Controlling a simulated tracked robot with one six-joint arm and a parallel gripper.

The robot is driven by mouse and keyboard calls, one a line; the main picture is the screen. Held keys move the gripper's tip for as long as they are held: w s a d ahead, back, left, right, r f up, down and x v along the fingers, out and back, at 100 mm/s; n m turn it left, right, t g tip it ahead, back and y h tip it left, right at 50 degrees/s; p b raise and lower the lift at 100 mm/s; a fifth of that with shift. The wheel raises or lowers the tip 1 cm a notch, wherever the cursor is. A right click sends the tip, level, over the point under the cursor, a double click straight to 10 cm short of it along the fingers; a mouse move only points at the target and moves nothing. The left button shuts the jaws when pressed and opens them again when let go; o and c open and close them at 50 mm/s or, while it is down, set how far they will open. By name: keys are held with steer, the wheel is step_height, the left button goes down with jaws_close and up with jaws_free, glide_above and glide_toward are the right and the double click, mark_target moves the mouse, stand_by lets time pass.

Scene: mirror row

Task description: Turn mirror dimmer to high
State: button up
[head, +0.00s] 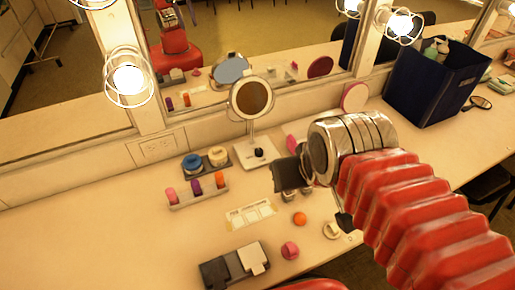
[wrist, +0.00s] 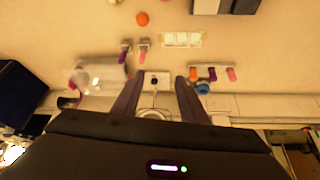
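A round vanity mirror (head: 251,98) stands on the counter near the wall mirror. Its pale base (head: 246,158) carries a small dark knob (head: 259,152), which seems to be the dimmer. In the wrist view the knob (wrist: 154,80) shows on the base between the two fingers, farther off along the view. The knob's setting is too small to read. My gripper (wrist: 158,97) is open, with its dark fingers apart and nothing between them. In the head view my gripper (head: 286,174) hangs over the counter, to the right of and nearer than the mirror base.
A rack of coloured tubes (head: 198,190) and a tray with a blue jar (head: 192,163) stand left of the mirror. An orange ball (head: 299,218) and a pink item (head: 290,250) lie in front. A dark blue bin (head: 437,80) stands right. The counter's left is clear.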

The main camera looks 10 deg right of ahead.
mark_target(259, 150)
steer(key=shift+o, duration=0.3)
steer(key=shift+w, duration=0.5)
steer(key=w+a+f+m+g+h, duration=0.1)
steer(key=w+f+m, duration=0.2)
steer(key=w, duration=1.1)
steer(key=w+a+f+m+g+h, duration=0.1)
steer(key=w+a+f+m, duration=0.1)
steer(key=w+f, duration=0.7)
steer(key=w+m, duration=0.1)
steer(key=w, duration=0.3)
steer(key=shift+w+m, duration=0.4)
steer(key=shift+f, duration=0.1)
steer(key=x, duration=1.3)
steer(key=shift+w+d+f, duration=0.2)
steer(key=shift+d+f, duration=0.1)
steer(key=shift+d, duration=0.05)
